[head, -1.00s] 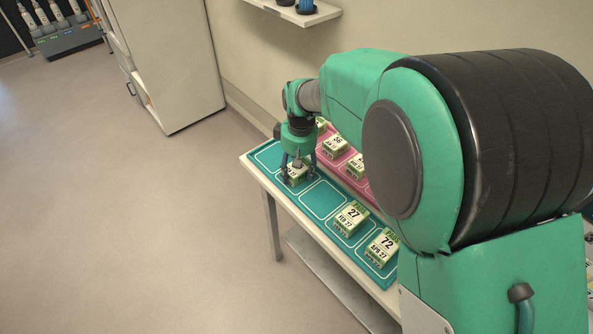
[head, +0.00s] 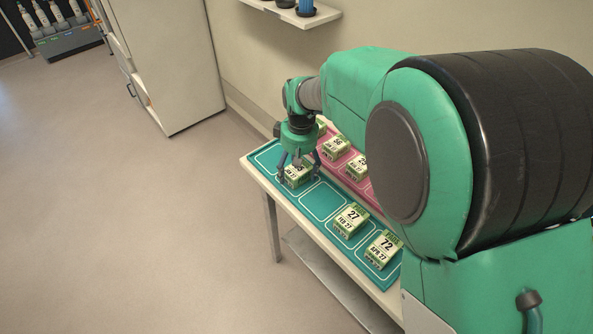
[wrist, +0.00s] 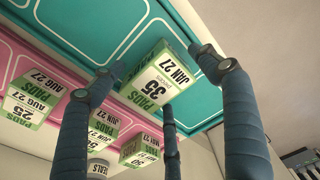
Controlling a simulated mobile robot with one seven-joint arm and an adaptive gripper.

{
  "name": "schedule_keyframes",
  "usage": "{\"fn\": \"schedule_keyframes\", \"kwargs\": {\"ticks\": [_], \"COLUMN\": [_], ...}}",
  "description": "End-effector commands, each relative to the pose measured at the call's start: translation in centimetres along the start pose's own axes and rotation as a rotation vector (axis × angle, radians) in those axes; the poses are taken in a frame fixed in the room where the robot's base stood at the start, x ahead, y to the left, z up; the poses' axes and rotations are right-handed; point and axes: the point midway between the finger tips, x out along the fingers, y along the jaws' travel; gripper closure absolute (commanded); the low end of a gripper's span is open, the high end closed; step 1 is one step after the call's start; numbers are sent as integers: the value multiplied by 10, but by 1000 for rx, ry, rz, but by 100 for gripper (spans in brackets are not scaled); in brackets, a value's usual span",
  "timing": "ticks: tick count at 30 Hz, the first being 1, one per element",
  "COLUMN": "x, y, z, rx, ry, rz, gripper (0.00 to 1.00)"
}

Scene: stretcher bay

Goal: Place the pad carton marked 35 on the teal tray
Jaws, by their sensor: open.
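The pad carton marked 35 (wrist: 160,78) is green and white and sits on the teal tray (wrist: 95,30), in an outlined space. In the head view the carton (head: 295,177) is in the far part of the teal tray (head: 318,203), partly hidden by my fingers. My gripper (head: 299,172) is open just above and around the carton. In the wrist view two fingers stand on either side of it and the third is below it in the picture; the fingers look spread clear of it, though any light touch is hard to tell.
Cartons marked 27 (head: 350,218) and 72 (head: 382,249) stand on the near part of the teal tray. An empty outlined space lies between 35 and 27. A pink tray (wrist: 60,72) beside it holds several cartons, including one marked 25 (wrist: 30,104). A wall shelf (head: 300,14) is above.

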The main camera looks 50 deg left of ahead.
Motion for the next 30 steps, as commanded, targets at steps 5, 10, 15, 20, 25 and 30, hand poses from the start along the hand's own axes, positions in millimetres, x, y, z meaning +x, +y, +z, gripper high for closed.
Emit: {"fn": "schedule_keyframes", "kwargs": {"ticks": [5,10,15,20,25,30], "x": [-28,-57,-83,-99,-107,-108], "y": [0,0,0,0,0,0], "z": [-1,0,0,0,0,0], "rx": [0,0,0,0,0,0], "ry": [2,2,1,0,0,0], "rz": [1,1,1,0,0,0], "gripper": [24,24,24,24,24,24]}}
